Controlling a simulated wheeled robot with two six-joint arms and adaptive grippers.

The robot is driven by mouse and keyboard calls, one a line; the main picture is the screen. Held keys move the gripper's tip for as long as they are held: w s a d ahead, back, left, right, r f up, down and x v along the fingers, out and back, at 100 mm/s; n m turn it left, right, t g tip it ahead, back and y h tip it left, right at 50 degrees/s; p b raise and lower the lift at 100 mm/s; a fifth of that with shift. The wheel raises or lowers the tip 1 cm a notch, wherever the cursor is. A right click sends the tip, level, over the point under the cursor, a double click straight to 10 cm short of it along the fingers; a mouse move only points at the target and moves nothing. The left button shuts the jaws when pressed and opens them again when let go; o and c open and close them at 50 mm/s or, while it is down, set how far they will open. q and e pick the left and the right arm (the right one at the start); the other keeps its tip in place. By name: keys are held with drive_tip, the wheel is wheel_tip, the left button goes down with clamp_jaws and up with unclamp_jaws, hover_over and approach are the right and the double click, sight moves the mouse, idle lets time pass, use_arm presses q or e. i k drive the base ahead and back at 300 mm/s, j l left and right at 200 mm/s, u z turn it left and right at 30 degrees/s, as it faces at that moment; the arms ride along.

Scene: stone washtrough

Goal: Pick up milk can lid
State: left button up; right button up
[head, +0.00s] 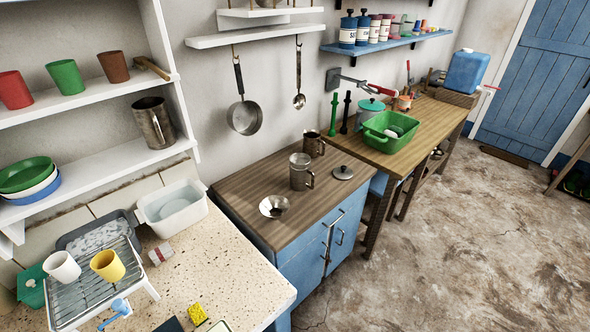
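A small round grey metal lid (343,173) with a dark knob lies on the brown wooden top of the blue cabinet (240,190), near its right edge. It looks like the milk can lid. A grey metal can with a side handle (301,173) stands upright to the left of the lid, apart from it. A darker metal jug (312,144) stands behind the can. A shiny metal funnel or bowl (273,206) sits nearer, to the left. Neither of my grippers shows in the head view.
A speckled counter (215,270) at the lower left holds a dish rack (75,298) with cups and a white basin (172,208). A wooden table (440,118) with a green tub (391,132) adjoins on the right. A pan (244,117) hangs above. The floor at right is clear.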

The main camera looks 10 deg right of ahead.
sight(342, 172)
drive_tip(key=i+l+u, duration=0.15)
drive_tip(key=l+u, duration=0.3)
drive_tip(key=l, duration=0.15)
drive_tip(key=l+u, duration=0.45)
drive_tip(key=l, duration=0.2)
drive_tip(key=l+u, duration=0.5)
drive_tip(key=l, duration=0.15)
